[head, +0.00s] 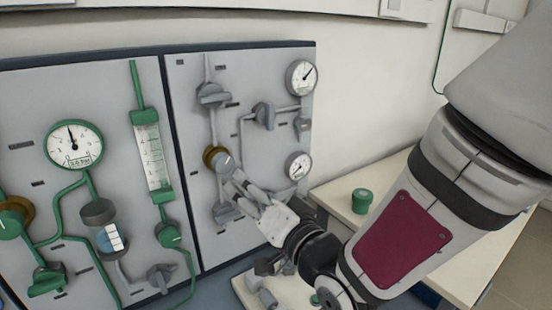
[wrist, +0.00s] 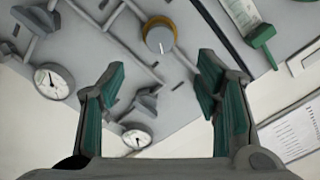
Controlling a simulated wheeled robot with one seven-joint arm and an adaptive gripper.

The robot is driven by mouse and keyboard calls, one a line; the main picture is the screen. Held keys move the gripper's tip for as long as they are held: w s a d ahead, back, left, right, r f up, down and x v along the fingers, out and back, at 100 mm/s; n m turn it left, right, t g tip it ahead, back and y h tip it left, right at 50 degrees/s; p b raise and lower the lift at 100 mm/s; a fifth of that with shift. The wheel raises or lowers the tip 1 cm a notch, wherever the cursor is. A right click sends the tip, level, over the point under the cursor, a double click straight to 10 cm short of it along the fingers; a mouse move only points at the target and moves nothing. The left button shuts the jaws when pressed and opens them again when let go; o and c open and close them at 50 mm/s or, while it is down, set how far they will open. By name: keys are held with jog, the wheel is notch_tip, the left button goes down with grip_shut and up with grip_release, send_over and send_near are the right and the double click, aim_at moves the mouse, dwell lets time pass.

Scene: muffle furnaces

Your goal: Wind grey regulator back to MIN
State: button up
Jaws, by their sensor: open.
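The grey regulator (head: 222,163) is a round grey knob with a brass-coloured collar, on the right-hand grey panel (head: 180,110). It also shows in the wrist view (wrist: 160,38), at upper middle, with a pale pointer line on its face. The MIN marking is too small to read. My gripper (head: 240,187) is just below and right of the knob in the head view, its fingers pointing towards it. In the wrist view my gripper (wrist: 162,65) is open, with green-padded fingers wide apart and nothing between them. The knob appears beyond the fingertips, apart from them.
Two round gauges, an upper one (head: 301,77) and a lower one (head: 299,166), sit at the panel's right edge. Grey valve handles, including an upper one (head: 263,113), stick out around the knob. A green-piped panel (head: 60,100) stands left. A green knob-like object (head: 362,200) rests on the bench.

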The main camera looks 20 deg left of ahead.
aim_at(225, 165)
jog(key=p+x, duration=0.1)
jog(key=x, duration=1.2)
jog(key=shift+w+a, duration=0.15)
jog(key=shift+w, duration=0.1)
jog(key=shift+c, duration=0.6)
jog(key=c, duration=1.1)
